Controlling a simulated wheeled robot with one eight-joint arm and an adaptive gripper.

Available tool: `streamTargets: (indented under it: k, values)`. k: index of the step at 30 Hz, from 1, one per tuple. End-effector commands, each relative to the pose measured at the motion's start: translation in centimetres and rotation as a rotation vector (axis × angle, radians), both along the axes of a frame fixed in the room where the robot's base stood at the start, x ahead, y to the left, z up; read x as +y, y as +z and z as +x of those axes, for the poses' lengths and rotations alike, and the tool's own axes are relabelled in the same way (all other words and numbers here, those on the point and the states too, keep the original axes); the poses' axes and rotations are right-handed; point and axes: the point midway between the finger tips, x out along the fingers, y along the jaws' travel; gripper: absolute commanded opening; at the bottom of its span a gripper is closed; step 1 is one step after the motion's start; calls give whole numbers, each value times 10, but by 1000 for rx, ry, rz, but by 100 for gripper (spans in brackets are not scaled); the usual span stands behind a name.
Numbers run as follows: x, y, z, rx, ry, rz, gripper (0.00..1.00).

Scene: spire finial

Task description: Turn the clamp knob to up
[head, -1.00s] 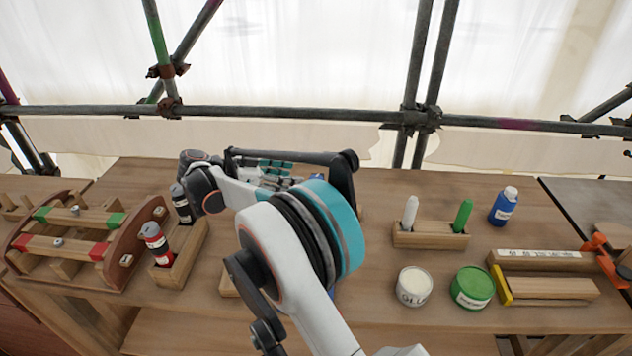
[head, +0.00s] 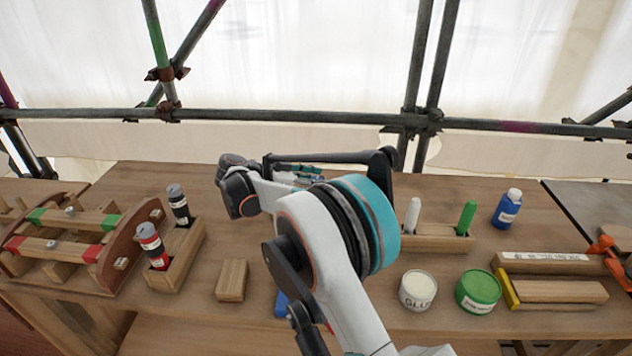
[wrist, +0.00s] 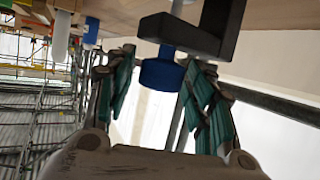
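In the wrist view a blue clamp knob (wrist: 160,73) sits against a black clamp frame (wrist: 195,37) near the wooden bench top. My gripper (wrist: 158,82) has two teal-padded fingers spread apart, one on each side of the knob. I see a gap between the right finger and the knob; contact on either side is not clear. In the head view my gripper (head: 300,176) is small and partly hidden behind my arm. The clamp and its knob cannot be made out in the head view.
The bench holds a glue pot (head: 418,291), a green tin (head: 478,291), a blue bottle (head: 507,208), a marker holder (head: 440,238), a wooden block (head: 232,280) and a rack with two dark-capped tubes (head: 180,262). An orange clamp (head: 606,249) is at the right.

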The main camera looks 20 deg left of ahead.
Motion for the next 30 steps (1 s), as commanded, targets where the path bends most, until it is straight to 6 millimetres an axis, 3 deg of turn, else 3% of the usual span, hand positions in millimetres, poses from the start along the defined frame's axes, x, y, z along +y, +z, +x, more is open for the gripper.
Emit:
streamTargets:
  k: [1,4,17,30]
  values:
    - [0,0,0,0,0,0,31]
    - [0,0,0,0,0,0,9]
    - [0,0,0,0,56,0,9]
    - [-2,1,-1,-1,395,0,9]
